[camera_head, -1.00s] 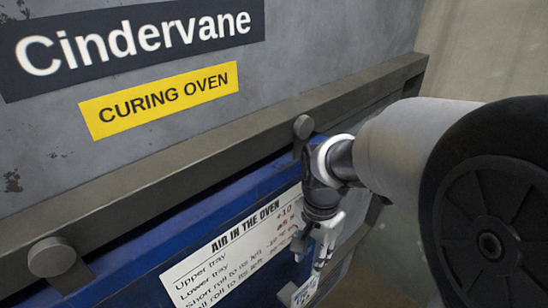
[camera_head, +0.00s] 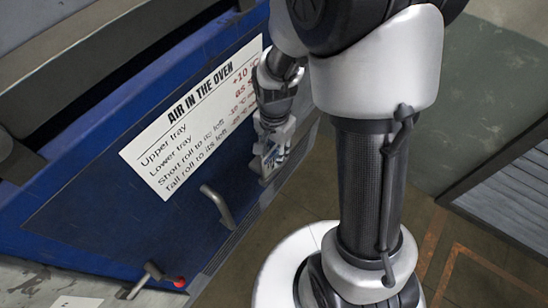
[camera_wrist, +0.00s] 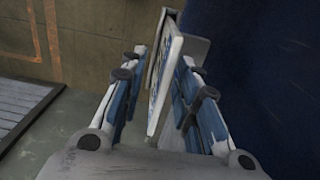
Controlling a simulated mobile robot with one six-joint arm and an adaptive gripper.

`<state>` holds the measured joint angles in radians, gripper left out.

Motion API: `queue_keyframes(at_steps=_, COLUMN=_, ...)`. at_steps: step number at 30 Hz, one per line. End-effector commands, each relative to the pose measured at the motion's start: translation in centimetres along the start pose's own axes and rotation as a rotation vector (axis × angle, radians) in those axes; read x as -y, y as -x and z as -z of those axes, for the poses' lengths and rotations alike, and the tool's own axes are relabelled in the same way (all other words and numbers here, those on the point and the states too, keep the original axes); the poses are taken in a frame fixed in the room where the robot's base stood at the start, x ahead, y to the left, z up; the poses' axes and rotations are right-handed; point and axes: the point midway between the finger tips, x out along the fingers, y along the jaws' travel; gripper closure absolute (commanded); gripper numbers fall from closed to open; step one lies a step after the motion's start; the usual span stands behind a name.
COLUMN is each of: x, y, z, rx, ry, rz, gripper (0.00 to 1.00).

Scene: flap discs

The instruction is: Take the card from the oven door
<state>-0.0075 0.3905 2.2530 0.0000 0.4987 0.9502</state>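The card (camera_wrist: 168,78) is a thin white plate with blue print, seen almost edge-on in the wrist view. It stands in a small grey holder (camera_wrist: 195,50) on the blue oven door (camera_wrist: 262,70). My gripper (camera_wrist: 160,98) is open, with one blue-padded finger on each side of the card. A gap shows between the card and the left finger; the right finger is closer, and I cannot tell whether it touches. In the head view my gripper (camera_head: 272,146) is at the right part of the oven door (camera_head: 100,200), and the card (camera_head: 270,158) shows partly between the fingers.
A white sign (camera_head: 190,120) headed "AIR IN THE OVEN" is on the door beside my gripper. A grey slatted surface (camera_head: 505,195) lies to the right, with open floor between.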

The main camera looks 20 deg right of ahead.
Motion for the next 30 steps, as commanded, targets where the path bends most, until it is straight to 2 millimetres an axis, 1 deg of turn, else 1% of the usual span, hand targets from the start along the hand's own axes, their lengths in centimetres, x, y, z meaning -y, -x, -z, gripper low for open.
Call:
queue_keyframes(at_steps=1, x=0.0, y=-1.1, z=0.0, rx=0.003, ry=0.000, rz=-0.004, gripper=0.71)
queue_keyframes(at_steps=3, x=0.0, y=-2.0, z=0.0, rx=0.001, ry=0.000, rz=-0.002, gripper=0.71)
queue_keyframes(at_steps=6, x=0.1, y=-2.7, z=0.0, rx=0.001, ry=0.000, rz=-0.001, gripper=0.71)
queue_keyframes(at_steps=14, x=0.1, y=-2.8, z=0.1, rx=-0.001, ry=0.000, rz=0.001, gripper=0.71)
queue_keyframes(at_steps=27, x=0.1, y=-2.8, z=0.1, rx=0.000, ry=0.000, rz=0.001, gripper=1.00)
queue_keyframes(at_steps=30, x=0.1, y=-2.8, z=0.1, rx=0.000, ry=0.000, rz=0.001, gripper=1.00)
